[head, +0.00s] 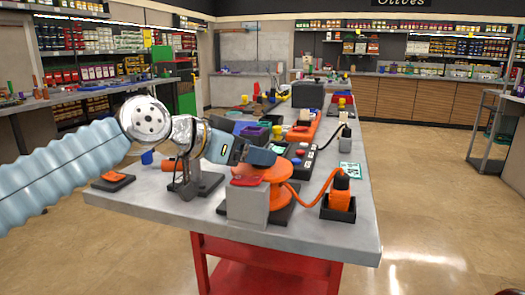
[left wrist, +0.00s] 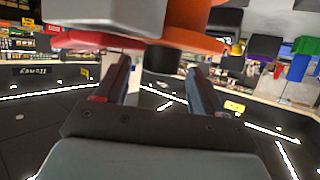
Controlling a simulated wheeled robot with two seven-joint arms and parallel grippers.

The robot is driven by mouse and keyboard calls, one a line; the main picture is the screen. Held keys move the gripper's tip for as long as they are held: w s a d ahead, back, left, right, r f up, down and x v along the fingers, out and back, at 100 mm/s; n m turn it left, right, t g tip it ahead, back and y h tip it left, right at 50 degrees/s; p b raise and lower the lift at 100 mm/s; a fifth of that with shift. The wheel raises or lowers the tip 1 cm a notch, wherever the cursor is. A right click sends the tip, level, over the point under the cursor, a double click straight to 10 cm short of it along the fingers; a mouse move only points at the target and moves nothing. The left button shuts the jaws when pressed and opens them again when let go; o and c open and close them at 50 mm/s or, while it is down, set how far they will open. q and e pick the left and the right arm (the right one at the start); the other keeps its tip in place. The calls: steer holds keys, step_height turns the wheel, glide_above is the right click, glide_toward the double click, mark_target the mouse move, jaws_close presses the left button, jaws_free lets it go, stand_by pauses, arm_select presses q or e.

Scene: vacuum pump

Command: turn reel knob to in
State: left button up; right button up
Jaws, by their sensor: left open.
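The orange reel (head: 265,190) stands on a dark base near the front of the grey workbench. A grey box (head: 247,206) with a red top piece (head: 246,181) stands just in front of it. My left gripper (head: 262,157) reaches in from the left, low over the top of the reel. In the left wrist view, its two fingers (left wrist: 158,85) are apart, and a dark upright piece, perhaps the reel knob (left wrist: 160,60), shows between or beyond them. I cannot tell whether they touch it. My right gripper is not in view.
To the right of the reel, an orange plug-like part (head: 341,200) sits in a black holder, joined by an orange cable (head: 315,198). A black box with buttons (head: 298,158) stands behind. An orange-topped black pad (head: 113,180) lies at the left. The bench's front right corner is clear.

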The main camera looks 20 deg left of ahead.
arm_select(q)
steer(key=shift+x, duration=1.4)
steer(key=c, duration=1)
steer(key=shift+o, duration=0.2)
